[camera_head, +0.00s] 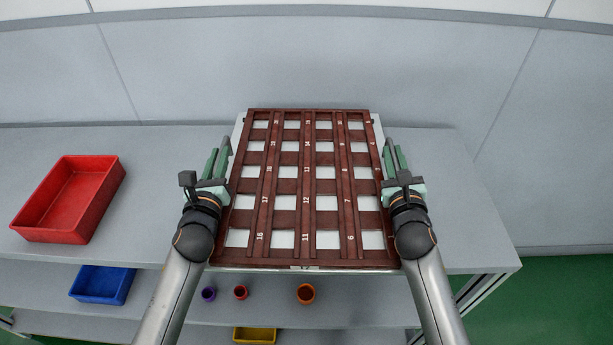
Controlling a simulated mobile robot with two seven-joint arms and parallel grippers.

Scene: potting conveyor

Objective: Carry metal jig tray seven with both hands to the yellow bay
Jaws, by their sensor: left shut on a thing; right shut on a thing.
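A large reddish-brown grid tray (308,217), with numbered bars and pale square openings, lies flat in the middle of the head view. A thin pale plate edge (239,134) shows beneath it, and a small label sits at its front edge, too small to read. My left gripper (219,158) is shut at the left side of the tray assembly. My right gripper (394,160) is shut at its right side. I cannot tell whether the tray rests on the shelf or hangs just above it. A yellow bin (254,336) is partly visible below, cut by the bottom frame edge.
A red bin (69,199) stands on the grey top shelf (150,160) at the left. A blue bin (102,285) and purple, red and orange cups (306,293) are on the lower level. A wall closes the back. The shelf top right of the tray is clear.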

